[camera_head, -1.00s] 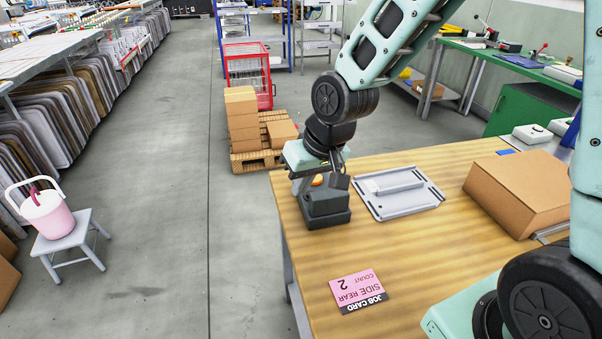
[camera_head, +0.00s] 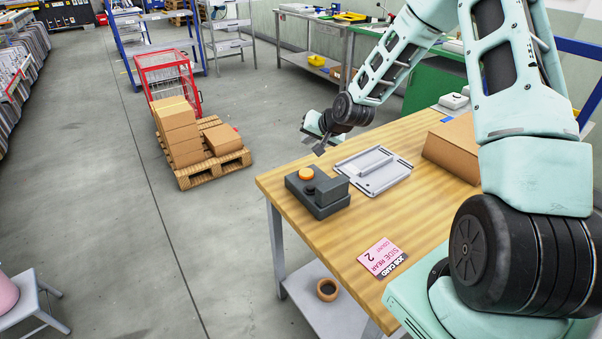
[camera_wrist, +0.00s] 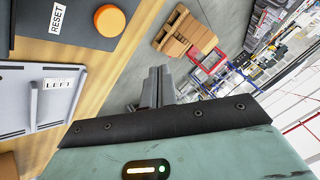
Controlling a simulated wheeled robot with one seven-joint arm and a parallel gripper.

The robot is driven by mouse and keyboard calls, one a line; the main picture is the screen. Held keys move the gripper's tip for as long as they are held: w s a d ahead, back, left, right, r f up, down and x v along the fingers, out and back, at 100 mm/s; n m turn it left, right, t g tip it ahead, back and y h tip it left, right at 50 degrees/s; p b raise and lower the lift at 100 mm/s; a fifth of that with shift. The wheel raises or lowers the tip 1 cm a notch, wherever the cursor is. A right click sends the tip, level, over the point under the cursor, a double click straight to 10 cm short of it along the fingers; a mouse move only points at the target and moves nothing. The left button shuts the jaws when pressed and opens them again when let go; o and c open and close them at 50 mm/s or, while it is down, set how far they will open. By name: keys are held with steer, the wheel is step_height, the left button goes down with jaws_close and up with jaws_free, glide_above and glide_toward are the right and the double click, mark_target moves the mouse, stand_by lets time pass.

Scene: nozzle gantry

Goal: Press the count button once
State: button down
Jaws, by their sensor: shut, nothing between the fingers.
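A dark grey button box (camera_head: 318,205) stands on the wooden table near its far left corner. It has an orange button (camera_head: 306,174), a smaller black button (camera_head: 311,190) and a raised block beside them. In the wrist view the orange button (camera_wrist: 109,20) is at the top, with a RESET label (camera_wrist: 57,18) on the same box; no count label is readable. My gripper (camera_head: 319,150) is above and beyond the box in the head view, apart from both buttons. In the wrist view its shut fingers (camera_wrist: 158,75) point past the table edge, toward the floor.
A grey tray (camera_head: 373,170) lies right of the box; its LEFT label (camera_wrist: 59,84) shows in the wrist view. A pallet (camera_head: 217,169) with cartons stands on the floor beyond.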

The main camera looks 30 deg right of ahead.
mark_target(308, 174)
steer(key=shift+d, duration=0.1)
stand_by(0.3)
step_height(308, 174, down, 9)
steer(key=b, duration=0.6)
steer(key=shift+r+b, duration=0.1)
steer(key=shift+b, duration=0.25)
stand_by(1.7)
steer(key=shift+f, duration=0.45)
